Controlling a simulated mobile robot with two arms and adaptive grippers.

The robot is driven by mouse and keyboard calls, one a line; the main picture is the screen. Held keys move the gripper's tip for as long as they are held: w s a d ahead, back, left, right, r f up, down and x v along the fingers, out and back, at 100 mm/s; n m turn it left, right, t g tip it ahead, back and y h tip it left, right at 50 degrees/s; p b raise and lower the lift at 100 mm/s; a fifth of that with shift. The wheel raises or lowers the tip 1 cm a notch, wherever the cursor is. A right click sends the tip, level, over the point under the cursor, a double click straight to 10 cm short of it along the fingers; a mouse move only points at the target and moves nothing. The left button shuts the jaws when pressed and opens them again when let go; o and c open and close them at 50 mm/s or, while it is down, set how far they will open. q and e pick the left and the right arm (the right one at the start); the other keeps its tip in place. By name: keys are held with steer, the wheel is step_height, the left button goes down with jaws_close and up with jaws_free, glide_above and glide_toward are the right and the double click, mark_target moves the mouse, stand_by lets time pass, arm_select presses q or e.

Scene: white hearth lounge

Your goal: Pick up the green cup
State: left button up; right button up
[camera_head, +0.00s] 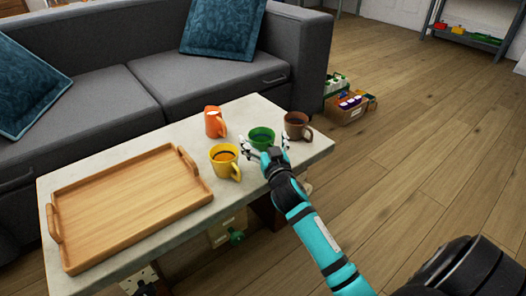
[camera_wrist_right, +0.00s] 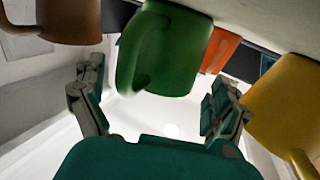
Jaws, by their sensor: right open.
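The green cup (camera_head: 261,137) stands upright near the right end of the pale table, between the yellow cup (camera_head: 224,160) and the brown cup (camera_head: 297,125). My right gripper (camera_head: 267,148) is open at the near side of the green cup, its fingers spread to either side. In the right wrist view the green cup (camera_wrist_right: 170,52) shows between the two open fingers (camera_wrist_right: 153,97), its handle toward the left finger. I cannot tell whether the fingers touch it. The gripper hides part of the cup's lower front in the head view. My left gripper is not in view.
An orange cup (camera_head: 214,122) stands behind the yellow cup. A wooden tray (camera_head: 130,205) fills the left part of the table (camera_head: 330,146). A grey sofa (camera_head: 190,75) stands behind it. Boxes (camera_head: 347,112) sit on the floor beyond the table's right end.

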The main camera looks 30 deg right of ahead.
steer(key=shift+w+d, duration=0.15)
steer(key=shift+w, duration=0.25)
steer(key=shift+c, duration=0.2)
steer(key=c, duration=1.4)
steer(key=shift+o, duration=0.2)
steer(key=shift+r, duration=0.1)
steer(key=shift+r, duration=0.15)
